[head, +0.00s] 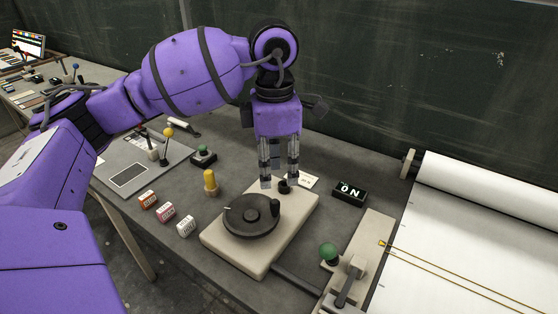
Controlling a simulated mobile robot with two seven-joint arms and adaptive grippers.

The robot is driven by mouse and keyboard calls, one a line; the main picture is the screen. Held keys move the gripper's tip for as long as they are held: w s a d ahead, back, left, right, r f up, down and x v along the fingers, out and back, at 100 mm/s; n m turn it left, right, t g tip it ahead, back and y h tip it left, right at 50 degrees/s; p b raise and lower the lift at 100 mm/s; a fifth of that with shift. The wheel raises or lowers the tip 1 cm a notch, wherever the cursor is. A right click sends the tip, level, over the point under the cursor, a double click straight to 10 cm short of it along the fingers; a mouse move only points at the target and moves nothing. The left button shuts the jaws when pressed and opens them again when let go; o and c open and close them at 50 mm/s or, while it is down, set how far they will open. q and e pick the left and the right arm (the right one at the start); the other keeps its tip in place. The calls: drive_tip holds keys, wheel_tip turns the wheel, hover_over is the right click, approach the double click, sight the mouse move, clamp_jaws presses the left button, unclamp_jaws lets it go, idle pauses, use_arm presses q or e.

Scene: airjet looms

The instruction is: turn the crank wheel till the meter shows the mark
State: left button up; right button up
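The black round crank wheel (252,217) lies flat on a beige base plate (232,256) on the grey bench. A short light mark shows near its left rim. A small black knob (284,187) stands by the plate's far end; I cannot tell whether it belongs to the wheel. My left gripper (280,181) points down over that end, beyond the wheel. Its fingers are apart, with the knob between or just behind the tips; contact cannot be made out. No dial meter is recognisable. My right gripper is out of view.
A black block reading "ON" (349,194) stands right of the plate. A yellow peg (210,182) and three small labelled boxes (167,212) stand left. A green-knobbed lever (329,252) and a white roll (490,190) with cloth are at right. A dark board rises behind.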

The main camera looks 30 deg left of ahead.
sight(275, 201)
use_arm(q)
drive_tip(key=m, duration=0.3)
drive_tip(key=shift+s+a, duration=0.15)
drive_tip(key=shift+s, duration=0.05)
drive_tip(key=shift+s+m, duration=0.15)
drive_tip(key=shift+m, duration=0.25)
drive_tip(key=shift+s, duration=0.15)
drive_tip(key=shift+f, duration=0.35)
wheel_tip(275, 201, down, 9)
drive_tip(key=b, duration=0.4)
drive_tip(key=shift+b, duration=0.3)
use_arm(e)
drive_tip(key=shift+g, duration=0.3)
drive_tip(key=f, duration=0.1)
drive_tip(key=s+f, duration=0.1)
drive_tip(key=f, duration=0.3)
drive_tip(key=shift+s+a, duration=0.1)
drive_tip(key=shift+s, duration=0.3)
